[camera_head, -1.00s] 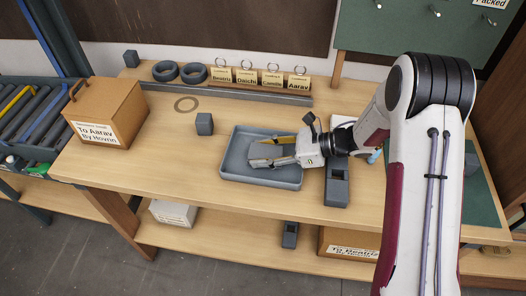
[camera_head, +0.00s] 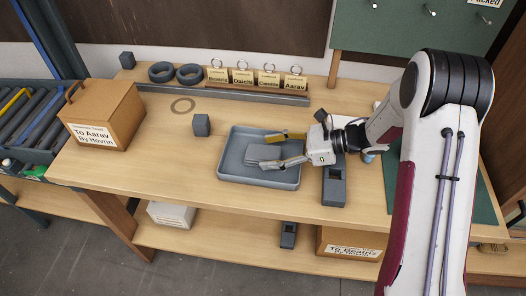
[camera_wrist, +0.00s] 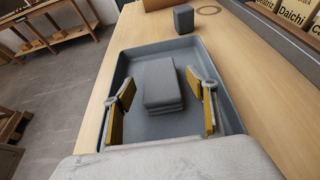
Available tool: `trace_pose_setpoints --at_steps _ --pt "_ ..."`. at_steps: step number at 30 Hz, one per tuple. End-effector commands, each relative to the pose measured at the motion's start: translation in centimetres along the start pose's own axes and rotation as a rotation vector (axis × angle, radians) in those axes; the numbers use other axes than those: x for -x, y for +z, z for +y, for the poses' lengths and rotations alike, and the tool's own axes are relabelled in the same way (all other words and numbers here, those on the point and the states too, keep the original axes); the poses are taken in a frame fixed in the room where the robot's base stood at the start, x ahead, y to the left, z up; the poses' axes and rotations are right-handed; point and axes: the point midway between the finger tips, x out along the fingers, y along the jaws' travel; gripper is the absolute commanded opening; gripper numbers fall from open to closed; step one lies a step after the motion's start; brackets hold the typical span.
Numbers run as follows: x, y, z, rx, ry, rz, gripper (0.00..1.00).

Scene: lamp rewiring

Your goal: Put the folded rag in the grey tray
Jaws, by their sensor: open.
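The folded rag (camera_wrist: 162,85) is a grey layered block lying flat on the floor of the grey tray (camera_wrist: 205,55). In the wrist view my gripper (camera_wrist: 163,108) has one finger on each side of the rag's near end, with gaps between finger and rag on both sides.
A dark grey block (camera_head: 201,125) stands left behind the tray, and a dark holder (camera_head: 334,187) stands close to its right. A brown box (camera_head: 104,115) is at the left. A rail (camera_head: 240,95) with name tags runs along the back.

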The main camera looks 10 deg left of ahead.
Motion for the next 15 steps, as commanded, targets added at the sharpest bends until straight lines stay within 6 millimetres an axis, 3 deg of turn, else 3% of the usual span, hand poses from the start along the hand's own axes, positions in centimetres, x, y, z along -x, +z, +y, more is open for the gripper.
trace_pose_setpoints --at_steps 9,15 --pt "5.0 0.0 -0.1 0.0 -0.003 0.001 0.58" --pt "7.3 0.0 -0.1 -0.001 -0.003 0.0 0.58"
